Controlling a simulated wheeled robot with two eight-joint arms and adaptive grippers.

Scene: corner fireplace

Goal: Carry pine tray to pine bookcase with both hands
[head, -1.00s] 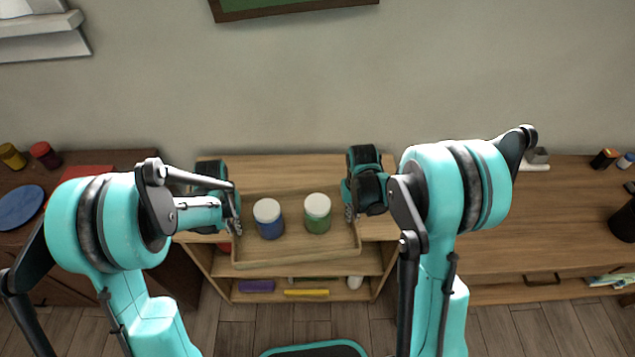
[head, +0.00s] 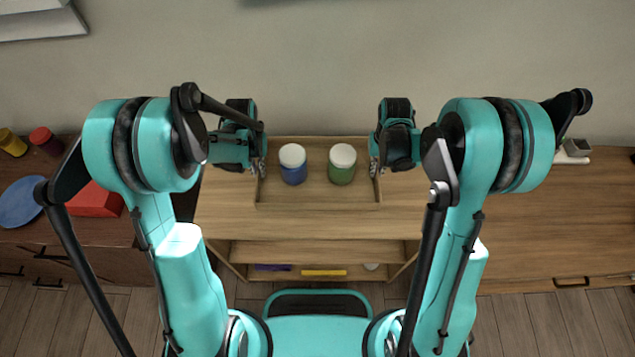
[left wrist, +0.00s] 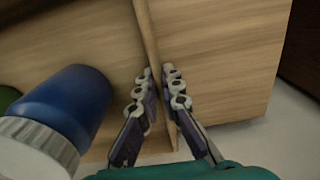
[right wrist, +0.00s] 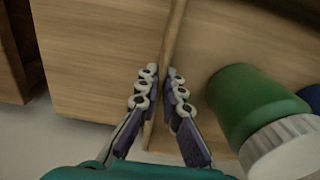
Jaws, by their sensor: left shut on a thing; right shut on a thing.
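The pine tray (head: 318,206) is level over the top of the pine bookcase (head: 225,216) in the head view; I cannot tell whether it touches the top. A blue jar with a white lid (head: 293,170) and a green jar with a white lid (head: 342,170) stand upright in it. My left gripper (head: 260,168) is shut on the tray's left wall, which shows between its fingers in the left wrist view (left wrist: 160,92). My right gripper (head: 375,168) is shut on the right wall, seen in the right wrist view (right wrist: 163,90).
The bookcase's lower shelves hold a yellow item (head: 324,272) and a purple item (head: 272,267). A dark cabinet on the left carries a blue plate (head: 20,203) and a red box (head: 95,200). A wooden sideboard (head: 560,220) stands on the right. The wall is close behind.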

